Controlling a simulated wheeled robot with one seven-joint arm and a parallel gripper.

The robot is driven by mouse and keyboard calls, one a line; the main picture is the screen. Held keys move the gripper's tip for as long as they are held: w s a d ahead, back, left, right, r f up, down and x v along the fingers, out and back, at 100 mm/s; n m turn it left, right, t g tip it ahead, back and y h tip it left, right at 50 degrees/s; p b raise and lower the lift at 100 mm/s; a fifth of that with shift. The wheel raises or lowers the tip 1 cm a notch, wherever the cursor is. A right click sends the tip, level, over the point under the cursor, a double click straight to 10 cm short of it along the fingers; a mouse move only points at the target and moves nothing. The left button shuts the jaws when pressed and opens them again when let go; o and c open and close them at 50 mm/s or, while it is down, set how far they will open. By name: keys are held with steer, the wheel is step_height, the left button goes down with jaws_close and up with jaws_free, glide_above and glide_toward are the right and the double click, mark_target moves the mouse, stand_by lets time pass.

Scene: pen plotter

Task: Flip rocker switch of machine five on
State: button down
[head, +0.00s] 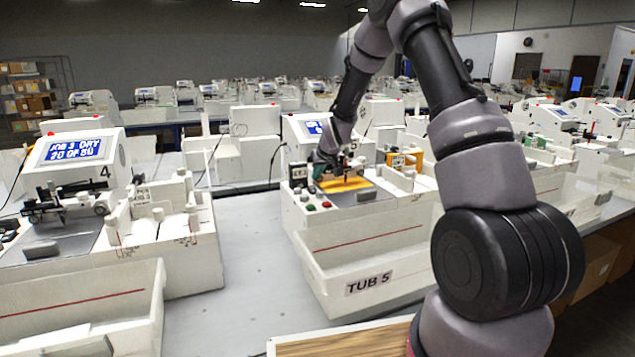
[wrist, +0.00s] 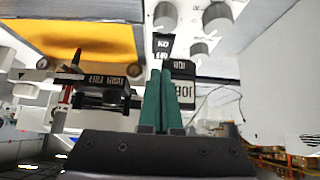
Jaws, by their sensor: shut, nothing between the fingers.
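Machine five (head: 290,205) stands mid-table behind a white tub labelled TUB 5 (head: 345,262). My gripper (head: 318,178) is over the left part of its deck, beside the yellow sheet (head: 345,185). In the wrist view its green fingers (wrist: 165,66) are together and hold nothing. A small black part with white ON and OFF lettering (wrist: 162,44), apparently the rocker switch, lies just beyond the fingertips. The fingers hide some of it. I cannot tell whether they touch it or which way the rocker is tipped.
Several pale knobs (wrist: 215,16) sit close to the fingertips. A dark JOB block (wrist: 188,92) stands right beside the fingers. A pen carriage (wrist: 105,92) is to their left. Machine four (head: 72,155) is at the left, with bare grey table (head: 240,260) between the machines.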

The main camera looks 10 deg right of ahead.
steer(key=s+f+v, duration=0.1)
steer(key=v, duration=0.9)
steer(key=shift+s+d+r, duration=0.15)
steer(key=shift+s+r, duration=0.1)
steer(key=shift+s, duration=0.15)
steer(key=s+d+r+m, duration=0.2)
steer(key=s+r, duration=0.6)
steer(key=s+d+r+m, duration=0.1)
steer(key=s+d+r, duration=0.1)
steer(key=s+r, duration=0.6)
steer(key=s+r+m, duration=0.3)
steer(key=s, duration=1.7)
steer(key=shift+r+g+y, duration=0.15)
steer(key=shift+g+y, duration=0.15)
steer(key=shift+g, duration=0.1)
steer(key=shift+a, duration=0.15)
